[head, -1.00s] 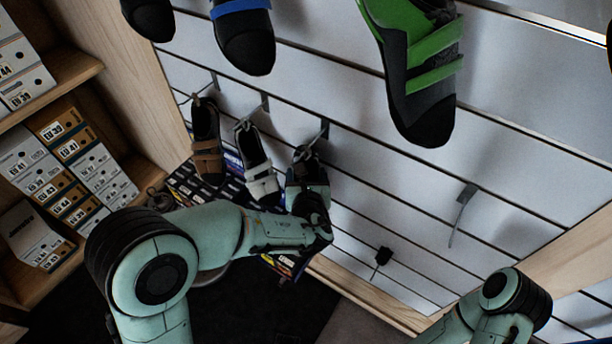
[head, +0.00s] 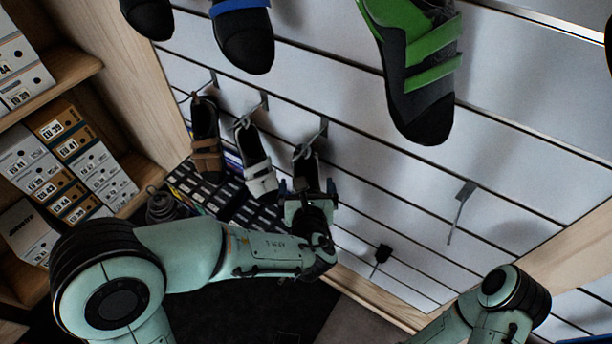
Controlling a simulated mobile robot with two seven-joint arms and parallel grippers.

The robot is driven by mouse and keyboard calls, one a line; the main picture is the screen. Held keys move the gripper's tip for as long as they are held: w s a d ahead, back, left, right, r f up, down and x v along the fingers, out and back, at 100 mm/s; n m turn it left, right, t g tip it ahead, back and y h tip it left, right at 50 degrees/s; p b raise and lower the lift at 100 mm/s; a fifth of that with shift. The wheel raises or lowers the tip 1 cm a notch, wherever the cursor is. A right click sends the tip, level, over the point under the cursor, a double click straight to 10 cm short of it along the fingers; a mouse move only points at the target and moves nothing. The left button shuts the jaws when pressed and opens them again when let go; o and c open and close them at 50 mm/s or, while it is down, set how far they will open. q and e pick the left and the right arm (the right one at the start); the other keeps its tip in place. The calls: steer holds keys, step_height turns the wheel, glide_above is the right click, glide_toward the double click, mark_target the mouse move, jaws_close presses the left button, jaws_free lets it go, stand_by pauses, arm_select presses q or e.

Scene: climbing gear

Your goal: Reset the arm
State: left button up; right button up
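My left arm comes in from the lower left. Its gripper (head: 308,187) is just in front of the lower end of a dark shoe (head: 306,168) that hangs from a hook on the slatted wall. The two fingers stand apart, one on each side of the shoe's lower end, and look open. The gripper's body hides the shoe's toe, so I cannot tell whether the fingers touch it. Of my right arm only some links show at the lower right. Its gripper is out of view.
A white-strapped shoe (head: 256,165) and a brown shoe (head: 206,145) hang to the left. A green shoe (head: 415,75) hangs above. An empty hook (head: 461,205) is at right. Shoe boxes (head: 62,165) fill the left shelves. A stack of dark boxes (head: 190,185) stands below.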

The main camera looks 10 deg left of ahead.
arm_select(q)
steer(key=v, duration=0.7)
steer(key=shift+s+r, duration=0.15)
steer(key=shift+s, duration=0.15)
arm_select(e)
steer(key=shift+r, duration=0.2)
arm_select(q)
steer(key=s+a+f+n+g+p, duration=0.1)
steer(key=s+a+f+n+g, duration=0.25)
steer(key=f, duration=0.55)
steer(key=s+a+f+n+g+p, duration=0.1)
steer(key=s+f+n+g+p, duration=0.15)
steer(key=s+f+g, duration=0.5)
steer(key=s+d+f+n+g+h+p, duration=0.1)
steer(key=s+d+f+n+g+h, duration=0.2)
steer(key=f+n, duration=0.45)
steer(key=s+d+f+n+g+h+p, duration=0.15)
steer(key=s+f+n+h, duration=0.35)
steer(key=n, duration=0.5)
steer(key=s+a+f+n+t+p, duration=0.1)
steer(key=a+f+n, duration=0.3)
steer(key=n, duration=0.9)
step_height(320, 180, down, 3)
steer(key=shift+s+a+r+y, duration=0.2)
steer(key=shift+s+y, duration=0.1)
arm_select(e)
step_height(320, 180, up, 7)
steer(key=w, duration=0.2)
steer(key=shift+w, duration=0.3)
